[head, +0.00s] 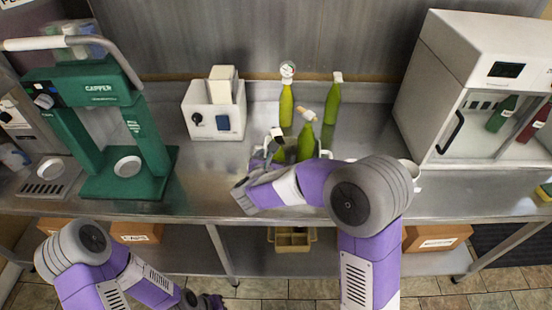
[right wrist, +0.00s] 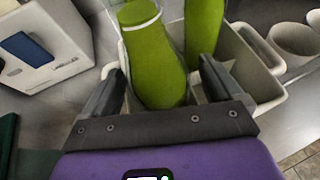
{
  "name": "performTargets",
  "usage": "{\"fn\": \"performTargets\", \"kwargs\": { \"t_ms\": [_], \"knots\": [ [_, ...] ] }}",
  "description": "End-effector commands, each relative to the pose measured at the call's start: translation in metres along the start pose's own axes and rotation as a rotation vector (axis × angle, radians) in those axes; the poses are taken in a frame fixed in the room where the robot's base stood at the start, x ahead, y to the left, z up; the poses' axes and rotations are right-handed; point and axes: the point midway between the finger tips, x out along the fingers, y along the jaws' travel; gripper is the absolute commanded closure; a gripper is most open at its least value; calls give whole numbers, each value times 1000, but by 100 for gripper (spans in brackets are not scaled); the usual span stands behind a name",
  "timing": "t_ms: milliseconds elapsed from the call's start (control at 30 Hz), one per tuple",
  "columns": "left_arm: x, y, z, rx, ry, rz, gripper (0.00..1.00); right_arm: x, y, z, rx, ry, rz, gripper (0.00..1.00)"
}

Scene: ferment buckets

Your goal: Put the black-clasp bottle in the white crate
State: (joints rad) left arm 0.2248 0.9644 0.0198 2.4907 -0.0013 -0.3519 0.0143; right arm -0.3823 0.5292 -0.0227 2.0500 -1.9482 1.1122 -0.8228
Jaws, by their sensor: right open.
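The green black-clasp bottle (head: 279,154) stands at the front left of a group of green bottles, with a dark and white clasp at its top. In the right wrist view a green bottle (right wrist: 158,65) with a white ring lies between the spread fingers of my right gripper (right wrist: 161,72), apparently the same bottle. The gripper is open, with a finger on each side; contact cannot be told. The white crate (right wrist: 270,103) shows around and behind this bottle, with another green bottle (right wrist: 203,35) in it. In the head view my arm mostly hides the crate. My left gripper (head: 205,300) is low at the bottom edge, its jaws unclear.
Other green bottles (head: 286,107) (head: 332,103) stand behind, and a cork-topped one (head: 306,142) beside. A white box device (head: 214,112), a green capper (head: 125,150) and a glass-front cabinet (head: 470,90) flank them. White cups (right wrist: 293,44) stand right of the crate. Steel counter is clear left of centre.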

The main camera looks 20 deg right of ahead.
Motion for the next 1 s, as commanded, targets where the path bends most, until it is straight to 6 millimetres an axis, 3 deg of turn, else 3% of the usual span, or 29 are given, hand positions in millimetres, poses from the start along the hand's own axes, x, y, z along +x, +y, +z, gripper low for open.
{"fn": "performTargets", "kwargs": {
  "t_ms": [167, 500, 700, 1000],
  "knots": [
    [-5, 2, 0, 0, 0, 0, 100, -6, 1, 4, 0, 0, 2, 7],
    [-13, 5, 1, 0, 0, 0, 100, -77, 1, 5, 0, -1, 5, 7],
    [-17, 6, 1, 0, 0, 0, 100, -109, 1, 4, 0, 0, 3, 7],
    [-18, 7, 1, 0, 0, 0, 100, -122, 0, 3, 0, 0, 0, 7]
  ]
}}
